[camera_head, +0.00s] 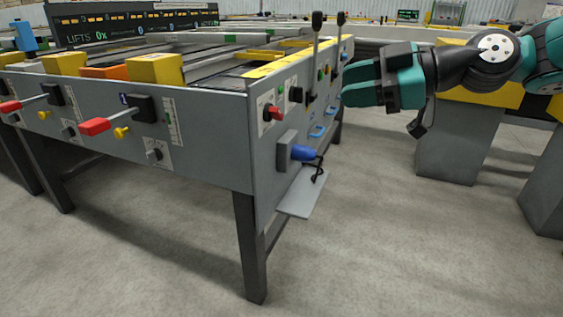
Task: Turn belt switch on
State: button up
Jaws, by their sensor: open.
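The grey runout table (210,135) fills the left and middle. On its right end panel, near the corner, is a red rotary switch (272,113) on a pale plate; whether this is the belt switch I cannot tell, as no label is readable. A small green button (281,93) sits above it and a black square control (295,95) to its right. My gripper (352,85), teal and dark grey, is open and empty at the right, pointing left toward the table's far end. It looks apart from the red switch.
Two upright levers (316,50) rise at the table's right edge. A blue plug (303,153) with a black cable sits above a small shelf (303,192). Red-handled levers (96,126) stick out in front. Open floor (380,240) lies right of the table.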

jog(key=w+d+f+n+t+y+b, duration=0.1)
jog(key=w+d+f+b, duration=0.1)
jog(key=f+b, duration=0.25)
jog(key=w+d+f+n+t+y+b, duration=0.1)
jog(key=w+d+f+n+y+b, duration=0.15)
jog(key=f+b, duration=0.2)
jog(key=b, duration=0.2)
send_near(281, 113)
jog(key=shift+h, duration=0.25)
jog(key=x, duration=1)
jog(key=shift+s+r, duration=0.2)
grip_shut()
